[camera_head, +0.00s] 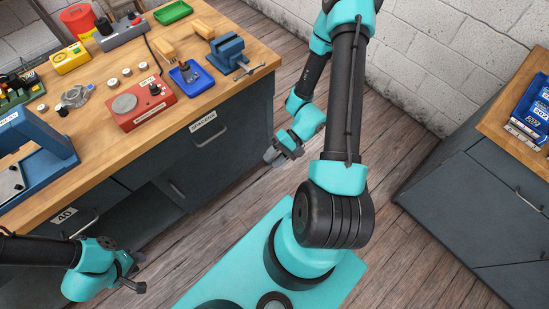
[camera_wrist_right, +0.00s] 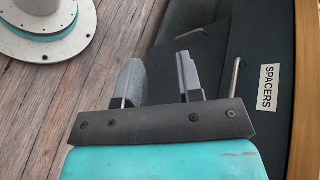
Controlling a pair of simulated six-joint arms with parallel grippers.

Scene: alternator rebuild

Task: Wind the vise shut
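The blue vise (camera_head: 228,48) stands near the right end of the wooden workbench, with its screw and handle (camera_head: 249,72) pointing toward the bench's right edge. Whether its jaws are apart is too small to tell. My right gripper (camera_head: 274,154) hangs off the bench, below and to the right of the vise, beside the cabinet front. In the right wrist view my right gripper (camera_wrist_right: 160,82) has its two fingers apart with nothing between them. My left gripper (camera_head: 136,274) is low at the left, in front of the cabinet, touching nothing visible; its finger opening is unclear.
A blue tray with a part (camera_head: 185,75) and a red tester box (camera_head: 140,103) sit left of the vise. A larger blue machine (camera_head: 40,150) stands at the bench's left. The drawer label SPACERS (camera_wrist_right: 268,87) shows in the right wrist view. Another cabinet (camera_head: 470,200) stands right.

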